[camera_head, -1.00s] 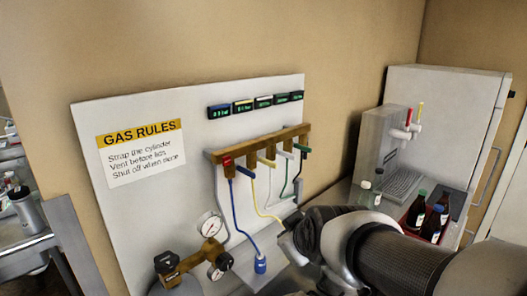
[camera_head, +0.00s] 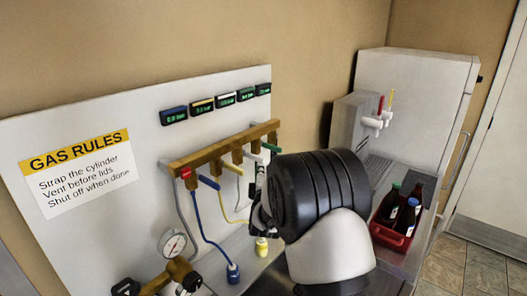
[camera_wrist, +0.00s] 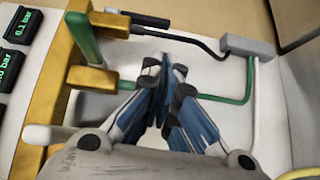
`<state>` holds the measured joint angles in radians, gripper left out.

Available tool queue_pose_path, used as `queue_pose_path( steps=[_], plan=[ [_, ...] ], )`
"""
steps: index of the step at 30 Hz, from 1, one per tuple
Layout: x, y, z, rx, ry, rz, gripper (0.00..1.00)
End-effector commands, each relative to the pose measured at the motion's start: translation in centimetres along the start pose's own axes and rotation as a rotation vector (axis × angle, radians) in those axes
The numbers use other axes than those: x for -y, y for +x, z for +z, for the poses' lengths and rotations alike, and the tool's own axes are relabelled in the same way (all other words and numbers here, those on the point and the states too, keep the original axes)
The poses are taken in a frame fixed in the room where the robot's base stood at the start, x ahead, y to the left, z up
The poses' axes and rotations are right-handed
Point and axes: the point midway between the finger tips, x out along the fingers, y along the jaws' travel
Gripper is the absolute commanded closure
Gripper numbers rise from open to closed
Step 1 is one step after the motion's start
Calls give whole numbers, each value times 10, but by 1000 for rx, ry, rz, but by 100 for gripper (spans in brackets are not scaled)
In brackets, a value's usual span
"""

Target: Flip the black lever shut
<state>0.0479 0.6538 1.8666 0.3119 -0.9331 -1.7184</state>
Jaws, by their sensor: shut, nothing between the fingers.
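The black lever (camera_wrist: 142,19) is at the top of the wrist view. It sticks out from the far end of the brass manifold (camera_wrist: 58,85), roughly in line with its outlet and the black hose (camera_wrist: 190,40). My gripper (camera_wrist: 166,68) is shut and empty. Its blue-grey fingertips are below the black lever in the picture, apart from it. In the head view, my arm hides the black lever and most of my gripper. The manifold (camera_head: 200,157) on the white board shows there.
The green lever (camera_wrist: 84,40) is left of my fingertips, near a brass outlet (camera_wrist: 92,79) and green hose (camera_wrist: 240,95). A white lever (camera_wrist: 38,134) is lower left. A grey block (camera_wrist: 247,45) is to the right. A red bottle crate (camera_head: 392,236) stands beyond my arm.

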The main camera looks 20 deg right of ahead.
Motion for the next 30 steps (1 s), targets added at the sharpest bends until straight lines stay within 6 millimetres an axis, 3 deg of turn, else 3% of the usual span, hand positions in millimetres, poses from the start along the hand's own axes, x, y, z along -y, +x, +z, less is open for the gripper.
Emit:
queue_pose_path(
  steps=[17,30],
  plan=[
    [-6,8,-1,13,-32,40,100],
    [-8,78,0,13,-32,41,100]
  ],
)
